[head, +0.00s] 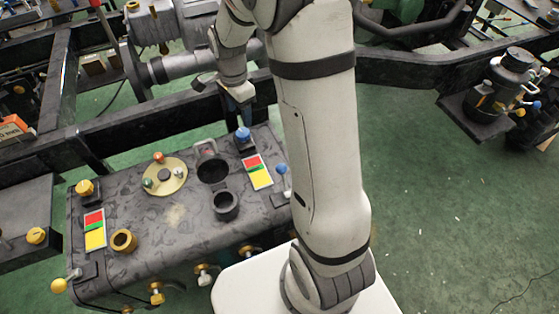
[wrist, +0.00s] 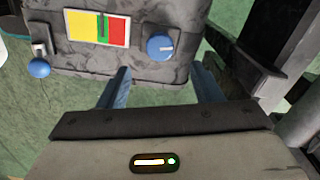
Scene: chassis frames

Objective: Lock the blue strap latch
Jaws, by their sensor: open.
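A blue round knob (head: 242,133) sits on a small dark block at the far right corner of the dark box; it also shows in the wrist view (wrist: 160,45). A blue ball on a short lever (head: 281,168) is at the box's right side; the wrist view shows this ball (wrist: 39,68) at left, beside a metal fitting. I cannot tell which blue part is the strap latch. My gripper (head: 238,100) is above and just behind the blue knob. In the wrist view its fingers (wrist: 161,68) are apart with nothing between them, and the knob lies just beyond the tips.
The dark box (head: 170,225) carries a red, green and yellow panel (head: 257,172), also in the wrist view (wrist: 97,28). It has a yellow knob (head: 84,187), a yellow ball lever (head: 59,286) and several brass valves. A dark frame beam (head: 190,112) runs behind it. Green floor is open at right.

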